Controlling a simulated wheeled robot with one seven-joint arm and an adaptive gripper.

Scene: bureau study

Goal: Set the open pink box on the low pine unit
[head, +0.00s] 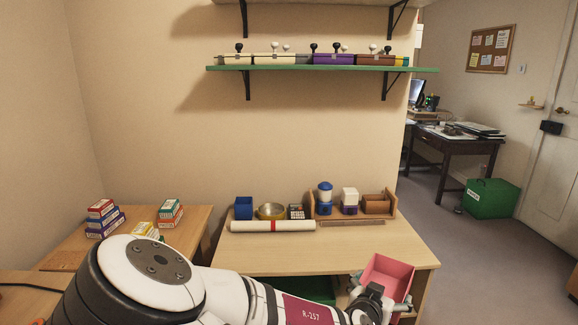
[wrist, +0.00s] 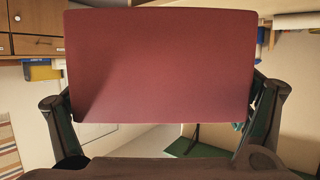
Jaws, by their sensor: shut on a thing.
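The open pink box (head: 391,272) is at the lower right in the head view, held near the front right corner of a pale wood desk (head: 300,258). Its open top faces up. My gripper (head: 374,297) is shut on it. In the wrist view the box's dark pink side (wrist: 160,65) fills the upper middle, between my gripper's fingers (wrist: 162,112). I cannot tell which piece of furniture is the low pine unit.
Small cartons (head: 105,218) sit on a left-hand table. A green crate (head: 490,198) stands on the floor at right. A shelf (head: 320,68) hangs above.

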